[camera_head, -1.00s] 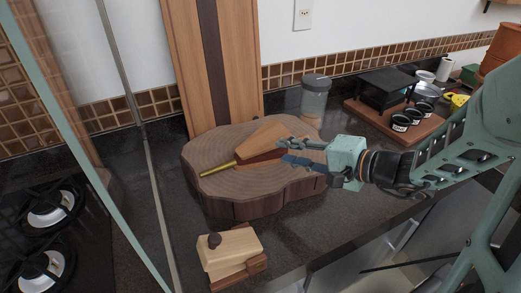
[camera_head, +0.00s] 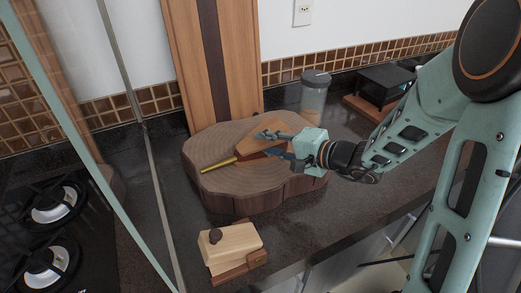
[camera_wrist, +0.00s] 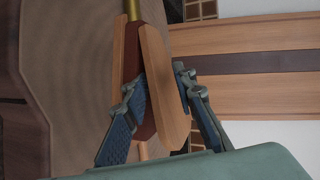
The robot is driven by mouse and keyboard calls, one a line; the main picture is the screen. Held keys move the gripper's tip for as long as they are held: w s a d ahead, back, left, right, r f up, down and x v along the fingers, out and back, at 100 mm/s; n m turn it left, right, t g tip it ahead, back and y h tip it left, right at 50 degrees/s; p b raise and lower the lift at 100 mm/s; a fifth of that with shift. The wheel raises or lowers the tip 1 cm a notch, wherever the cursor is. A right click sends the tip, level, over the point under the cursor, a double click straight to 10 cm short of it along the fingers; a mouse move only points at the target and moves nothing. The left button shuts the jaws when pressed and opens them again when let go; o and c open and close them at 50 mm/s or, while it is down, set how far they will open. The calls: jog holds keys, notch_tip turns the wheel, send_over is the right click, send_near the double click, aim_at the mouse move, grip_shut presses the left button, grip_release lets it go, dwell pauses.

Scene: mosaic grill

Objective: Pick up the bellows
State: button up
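The bellows (camera_head: 249,144) has tan wooden boards, a dark red side and a brass nozzle that points left. It lies on the round wooden slab (camera_head: 222,190). My gripper (camera_head: 276,144) is at its wide right end, with one finger on the far side and one on the near side. In the wrist view the bellows (camera_wrist: 165,88) stands between the two fingers of my gripper (camera_wrist: 160,85). The left finger overlaps its red side; a narrow gap shows beside the right finger. Firm contact on both sides cannot be seen.
A tall striped wooden board (camera_head: 212,65) leans on the wall behind the slab. A glass jar (camera_head: 314,95) stands behind right. A small wooden box with a knob (camera_head: 230,245) is in front. A gas stove (camera_head: 50,235) is at left, and a black box (camera_head: 385,85) at right.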

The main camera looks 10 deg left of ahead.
jog(key=shift+c, duration=0.4)
grip_shut()
jog(key=shift+s+f, duration=0.1)
